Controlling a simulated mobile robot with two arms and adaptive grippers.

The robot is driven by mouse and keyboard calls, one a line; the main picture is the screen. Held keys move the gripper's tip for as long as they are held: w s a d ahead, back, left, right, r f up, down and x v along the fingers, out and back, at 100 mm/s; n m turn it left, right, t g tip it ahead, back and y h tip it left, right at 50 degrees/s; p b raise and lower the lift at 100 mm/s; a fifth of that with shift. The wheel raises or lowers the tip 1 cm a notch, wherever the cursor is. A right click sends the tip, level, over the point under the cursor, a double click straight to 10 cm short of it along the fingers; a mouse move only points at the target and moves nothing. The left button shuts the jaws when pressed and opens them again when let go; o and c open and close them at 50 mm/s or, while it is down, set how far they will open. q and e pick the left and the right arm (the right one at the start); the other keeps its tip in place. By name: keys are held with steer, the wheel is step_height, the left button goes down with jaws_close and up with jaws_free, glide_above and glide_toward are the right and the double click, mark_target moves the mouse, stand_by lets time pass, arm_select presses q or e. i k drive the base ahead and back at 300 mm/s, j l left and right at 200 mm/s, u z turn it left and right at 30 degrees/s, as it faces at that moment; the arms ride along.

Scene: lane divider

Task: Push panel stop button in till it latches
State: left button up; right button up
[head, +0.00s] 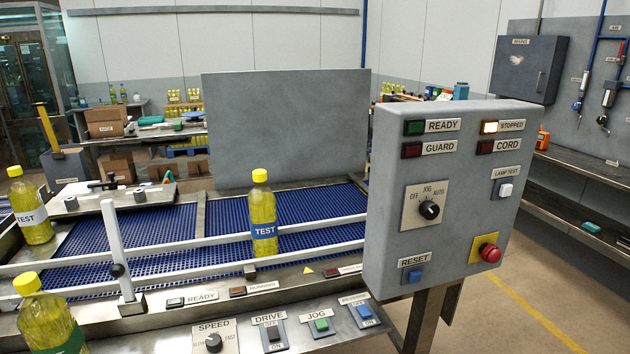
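The panel (385,230) is a grey box on a metal post at the right of the head view. Its stop button is a red mushroom button (490,252) on a yellow square plate (476,246) at the panel's lower right. The button stands out from the plate; whether it is latched cannot be told. The STOPPED lamp (490,127) is lit, while READY (414,128), GUARD (411,150) and CORD (485,147) look dark. Neither of my grippers shows.
A blue mesh conveyor (225,215) with metal guide rails carries a yellow TEST bottle (263,220). More bottles (30,205) stand at the left. The panel also has a selector knob (429,209), a blue RESET button (414,276) and a white lamp test button (505,190). Floor right of the panel is open.

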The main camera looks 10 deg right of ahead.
mark_target(495, 256)
steer(key=z, duration=1.35)
